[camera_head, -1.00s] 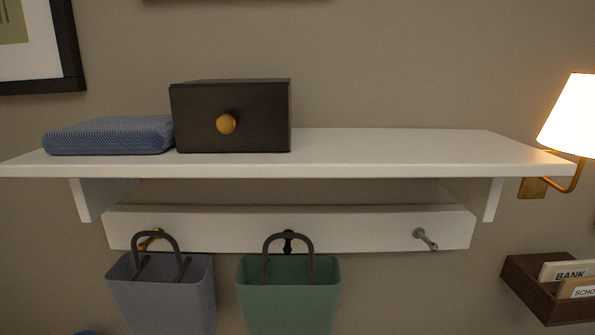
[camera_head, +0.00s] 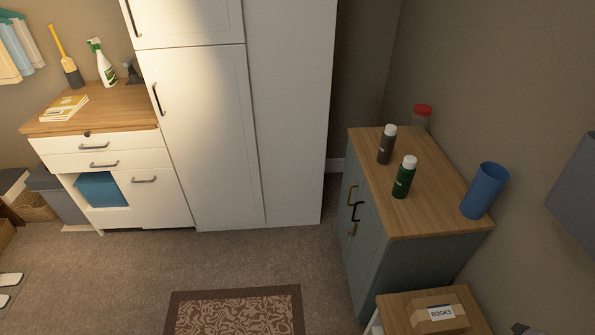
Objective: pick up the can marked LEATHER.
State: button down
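Two spray-type cans with white caps stand upright on the wooden top of a grey-blue cabinet (camera_head: 455,222) at the right. One is a dark brown can (camera_head: 386,147), farther back. The other is a green can (camera_head: 403,180), nearer and a little to the right. Any lettering on them is too small to read, so I cannot tell which one is marked LEATHER. My gripper is not in view.
A blue cup (camera_head: 484,191) and a red-lidded jar (camera_head: 421,117) share the cabinet top. A lower wooden surface with a BOOKS box (camera_head: 439,312) stands in front. A tall white cupboard (camera_head: 290,120) is to the left. Carpet and a patterned rug (camera_head: 236,312) lie between.

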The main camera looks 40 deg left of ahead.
aim_at(407, 172)
jog(key=u, duration=0.7)
jog(key=i+j+z, duration=0.35)
jog(key=i+j, duration=0.2)
jog(key=i+j+z, duration=0.15)
jog(key=i+j, duration=0.15)
jog(key=i+j+z, duration=0.35)
jog(key=j, duration=0.35)
jog(key=i+j+z, duration=0.15)
jog(key=i+j, duration=0.15)
jog(key=j, duration=0.15)
jog(key=i+j+z, duration=0.2)
jog(key=j, duration=0.2)
